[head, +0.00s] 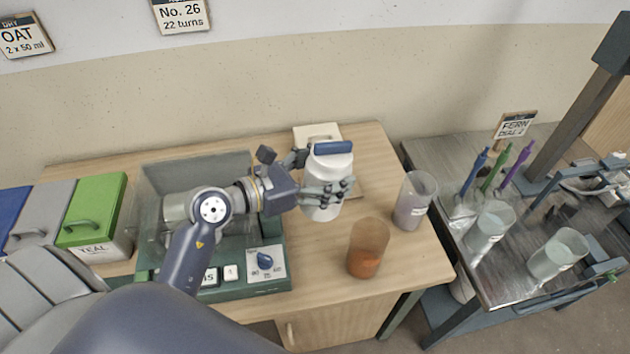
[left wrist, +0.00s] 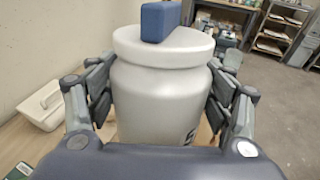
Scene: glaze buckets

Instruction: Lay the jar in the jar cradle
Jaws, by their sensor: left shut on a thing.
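The jar (head: 328,172) is white with a blue block handle on its lid. My left gripper (head: 325,188) is shut around its body and holds it upright, apparently above the wooden table. In the left wrist view the jar (left wrist: 160,95) stands between the two fingers, with the lid on. A green machine (head: 210,290) with a clear cover (head: 205,165) and a blue dial stands left of the jar, partly behind my left arm. I cannot make out the jar cradle; my arm hides much of the machine's inside. My right gripper is not in view.
An orange-tinted cup (head: 368,248) and a clear cup (head: 413,200) stand right of the jar. A white caddy (head: 312,132) is behind it, and a green-lidded bin (head: 93,212) is far left. A metal cart (head: 470,270) with several cups stands at right.

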